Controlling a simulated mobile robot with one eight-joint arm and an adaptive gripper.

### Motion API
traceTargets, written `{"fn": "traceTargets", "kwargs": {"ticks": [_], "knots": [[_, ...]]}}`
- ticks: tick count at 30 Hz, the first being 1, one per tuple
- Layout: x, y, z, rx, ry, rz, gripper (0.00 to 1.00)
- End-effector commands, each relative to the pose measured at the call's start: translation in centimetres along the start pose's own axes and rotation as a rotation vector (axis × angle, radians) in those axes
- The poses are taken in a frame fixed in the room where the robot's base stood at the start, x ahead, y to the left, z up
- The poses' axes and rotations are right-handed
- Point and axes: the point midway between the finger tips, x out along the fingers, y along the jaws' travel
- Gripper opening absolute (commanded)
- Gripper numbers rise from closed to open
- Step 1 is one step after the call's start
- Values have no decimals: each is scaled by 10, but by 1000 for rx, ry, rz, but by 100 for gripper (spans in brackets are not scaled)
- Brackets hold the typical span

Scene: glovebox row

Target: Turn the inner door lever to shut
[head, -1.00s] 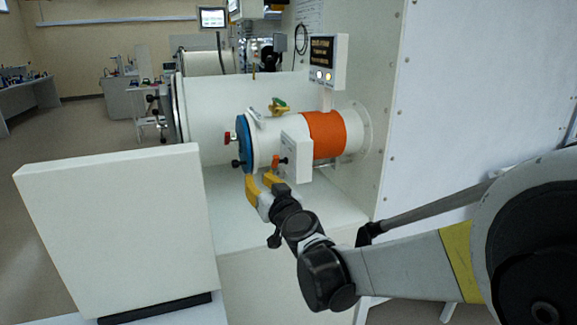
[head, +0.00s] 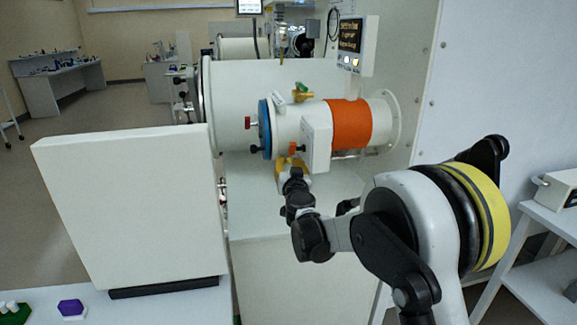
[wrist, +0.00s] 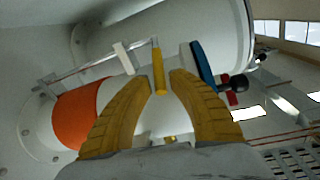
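The small antechamber (head: 287,128) is a white cylinder with a blue ring (head: 264,128) at its left end and an orange band (head: 350,123). My gripper (head: 290,165) is below its left part, beside a white box (head: 316,138) with a small orange knob (head: 292,148). In the wrist view my gripper (wrist: 162,75) is open, its two yellow fingers apart. A yellow-tipped lever (wrist: 158,76) shows between the fingertips; contact cannot be told. A thin rod (wrist: 85,66) runs left past the orange band (wrist: 78,115). Which lever belongs to the inner door is unclear.
A larger white cylinder (head: 300,85) lies behind. A big white panel (head: 130,205) stands at left front. The white ledge (head: 255,205) is bare.

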Motion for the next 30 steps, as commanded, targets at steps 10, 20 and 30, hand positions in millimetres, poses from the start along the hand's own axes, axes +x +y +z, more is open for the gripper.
{"fn": "traceTargets", "kwargs": {"ticks": [10,20,30], "knots": [[16,0,-1,0,0,-1,24],[16,0,-1,0,0,-1,0],[16,-4,2,1,10,-3,0]]}}
